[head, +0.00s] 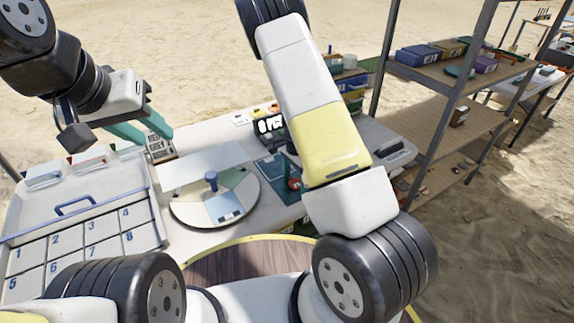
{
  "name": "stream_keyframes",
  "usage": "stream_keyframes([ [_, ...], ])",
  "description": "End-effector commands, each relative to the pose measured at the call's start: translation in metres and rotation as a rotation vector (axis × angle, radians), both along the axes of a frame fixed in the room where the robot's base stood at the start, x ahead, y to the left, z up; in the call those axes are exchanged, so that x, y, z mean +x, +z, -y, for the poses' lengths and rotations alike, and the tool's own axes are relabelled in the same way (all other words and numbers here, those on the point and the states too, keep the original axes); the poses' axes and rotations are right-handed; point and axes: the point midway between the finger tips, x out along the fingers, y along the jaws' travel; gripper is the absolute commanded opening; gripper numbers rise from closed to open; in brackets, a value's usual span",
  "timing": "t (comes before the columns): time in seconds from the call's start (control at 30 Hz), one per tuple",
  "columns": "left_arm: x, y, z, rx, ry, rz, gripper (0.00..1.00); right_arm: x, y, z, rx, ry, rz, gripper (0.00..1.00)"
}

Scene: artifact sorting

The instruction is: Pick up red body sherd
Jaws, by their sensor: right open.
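I cannot make out the red body sherd for certain. A small reddish piece (293,184) shows at the right edge of a blue-green mat (268,168), partly beside my right arm; it is too small to identify. My left gripper (157,139) has two teal fingers spread apart, with nothing visible between them. It hangs over the back left of the table, in front of a small sign. My right arm crosses the middle of the view and hides part of the table; its gripper is out of the picture.
A round sectored turntable (183,211) with a blue knob stands mid-table. A numbered grid tray (98,219) with a blue handle is at left. Small trays (90,160) lie behind it. A digital display (270,125) stands at the back. Shelves (440,125) stand at right.

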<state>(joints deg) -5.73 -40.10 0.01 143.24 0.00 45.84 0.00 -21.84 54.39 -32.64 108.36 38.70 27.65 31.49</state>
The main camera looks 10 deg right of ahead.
Motion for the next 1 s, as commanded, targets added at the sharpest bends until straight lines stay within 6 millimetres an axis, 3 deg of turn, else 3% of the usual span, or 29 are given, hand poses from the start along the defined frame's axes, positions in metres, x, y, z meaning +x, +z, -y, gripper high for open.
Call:
stream_keyframes([
  [0.1, 0.0, 0.0, 0.0, 0.0, 0.0, 0.0, 0.36, 0.0, 0.001, 0.0, 0.0, 0.0, 0.0, 0.76],
  [0.4, 0.0, 0.0, 0.0, 0.0, 0.0, 0.0, 0.36, 0.0, 0.001, 0.0, 0.0, 0.0, 0.0, 0.17],
  [0.77, 0.0, 0.0, 0.0, 0.0, 0.0, 0.0, 0.36, 0.0, 0.005, 0.0, 0.0, 0.001, 0.001, 0.15],
  [1.0, 0.0, 0.0, 0.0, 0.0, 0.0, 0.0, 0.36, 0.001, 0.031, 0.0, 0.0, 0.002, 0.003, 0.15],
])
